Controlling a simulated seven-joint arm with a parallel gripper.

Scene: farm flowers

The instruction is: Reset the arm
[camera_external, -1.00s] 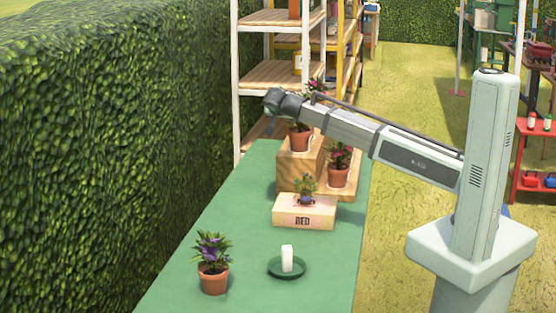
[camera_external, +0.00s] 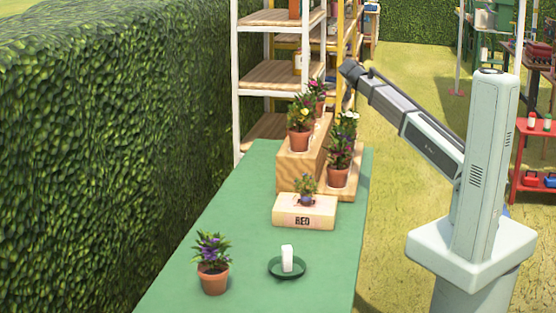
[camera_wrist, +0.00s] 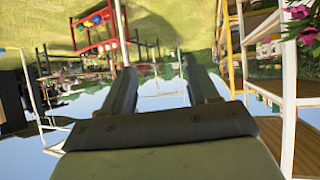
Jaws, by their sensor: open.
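My gripper shows in the wrist view (camera_wrist: 162,90) with its two fingers spread apart and nothing between them. In the external view my arm is raised and angled up to the left from its column, and its end (camera_external: 348,72) is up in front of the shelves, above and clear of the potted flowers. The fingers are too small to make out there.
The green table (camera_external: 190,275) holds a purple-flowered pot (camera_external: 213,277), a green saucer (camera_external: 287,271) with a white block, and a wooden block marked "RED" (camera_external: 303,218) bearing a small plant. Potted flowers stand on a wooden step (camera_external: 298,172). A tall hedge (camera_external: 90,150) lines the left.

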